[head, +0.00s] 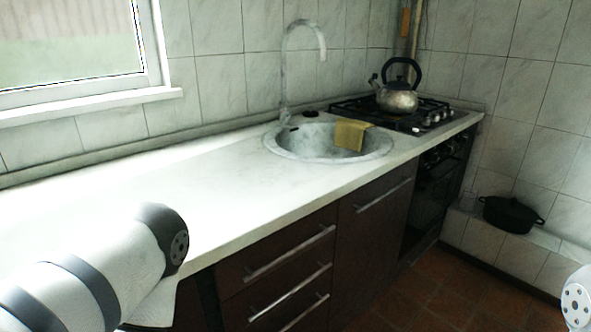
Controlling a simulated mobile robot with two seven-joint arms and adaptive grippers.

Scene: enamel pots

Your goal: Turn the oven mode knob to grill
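The oven (432,189) is a black unit under the hob at the far right end of the counter, seen at a steep angle. Its knobs are on the dark strip below the hob (412,118), too small and dark to tell apart or to read their setting. My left arm comes in from the lower left, over the near end of the counter, far from the oven. My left gripper is not visible. Only a piece of my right arm shows at the lower right edge, and my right gripper is out of view.
A kettle (397,97) stands on the hob. A round sink (308,143) with a yellow cloth (351,134) is set in the white counter (190,188). Drawers with bar handles (290,258) face the floor. A black pot (511,215) sits on a tiled ledge. The floor (430,290) before the oven is clear.

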